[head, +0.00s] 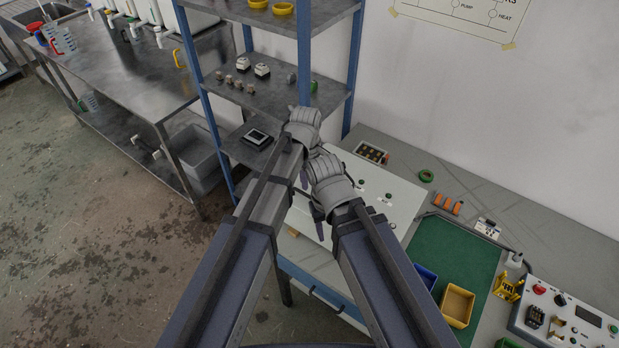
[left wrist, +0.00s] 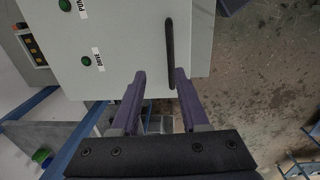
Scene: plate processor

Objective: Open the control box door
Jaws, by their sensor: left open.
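The control box is a pale grey panel (head: 385,192) on the bench in the head view, partly covered by my arms. In the left wrist view the box door (left wrist: 115,25) fills the upper left, with green buttons and a black bar handle (left wrist: 170,45) near its right edge. The door looks shut. My left gripper (left wrist: 160,73) is open, and the near end of the handle shows between its fingers, closer to the right one. I cannot tell whether they touch. In the head view my arms hide much of this spot, and I cannot make out my right gripper.
A blue-framed shelf (head: 208,110) stands left of the box. A green mat (head: 450,258) with a yellow bin (head: 457,306) and a blue bin (head: 426,278) lies to the right. A control unit (head: 566,318) sits at the far right. Open floor lies at left.

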